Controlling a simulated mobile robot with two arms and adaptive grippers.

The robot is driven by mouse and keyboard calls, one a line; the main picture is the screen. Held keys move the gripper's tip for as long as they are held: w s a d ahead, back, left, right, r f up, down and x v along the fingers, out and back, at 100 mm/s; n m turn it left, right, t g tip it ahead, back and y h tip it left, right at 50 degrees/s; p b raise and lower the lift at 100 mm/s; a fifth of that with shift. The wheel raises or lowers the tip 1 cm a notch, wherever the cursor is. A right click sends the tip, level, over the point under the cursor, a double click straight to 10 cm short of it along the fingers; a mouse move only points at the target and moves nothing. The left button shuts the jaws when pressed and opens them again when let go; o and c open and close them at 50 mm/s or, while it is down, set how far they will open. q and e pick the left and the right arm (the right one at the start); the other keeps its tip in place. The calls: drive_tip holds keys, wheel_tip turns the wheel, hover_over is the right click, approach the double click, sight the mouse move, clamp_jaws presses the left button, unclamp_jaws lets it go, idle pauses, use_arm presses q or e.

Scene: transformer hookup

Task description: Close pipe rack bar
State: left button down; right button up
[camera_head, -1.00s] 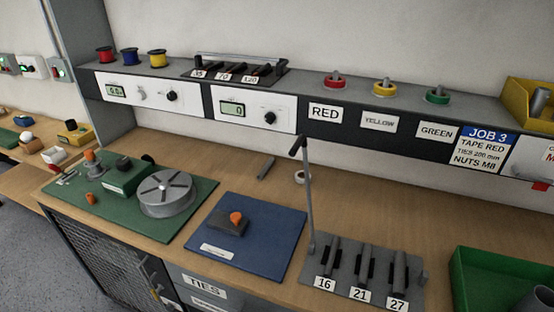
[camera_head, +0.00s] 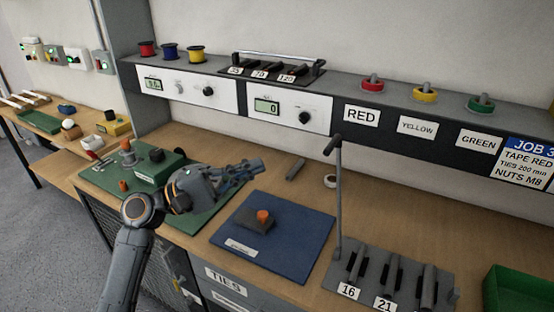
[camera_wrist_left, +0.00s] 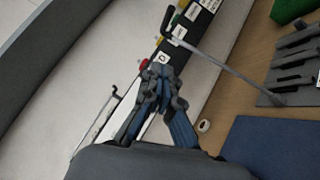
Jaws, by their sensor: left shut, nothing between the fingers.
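The pipe rack (camera_head: 390,272) stands at the bench's front right, with grey pipes and labels 16 and 21 visible. Its bar (camera_head: 338,205) stands upright at the rack's left end, with a short bent handle on top. In the left wrist view the bar (camera_wrist_left: 225,65) runs slanting away from the rack (camera_wrist_left: 297,65). My left gripper (camera_head: 254,168) is over the green mat's right edge, to the left of the bar and apart from it. It is shut and empty; its fingertips (camera_wrist_left: 158,66) also show in the wrist view. My right gripper is not in view.
A blue mat (camera_head: 310,228) with a dark block and orange cap lies between my left gripper and the rack. A shelf (camera_head: 230,122) with meters, spools and a small rack runs behind. A white ring (camera_head: 330,181) lies near the bar. A green bin (camera_head: 507,290) stands at right.

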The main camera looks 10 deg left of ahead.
use_arm(q)
drive_tip(key=s+d+p+x, duration=0.1)
drive_tip(key=s+p+x, duration=0.1)
drive_tip(key=p+x, duration=0.4)
drive_tip(key=x, duration=0.6)
drive_tip(key=shift+s+r, duration=0.2)
drive_tip(key=shift+s, duration=0.1)
drive_tip(key=shift+d, duration=0.1)
drive_tip(key=shift+w, duration=0.1)
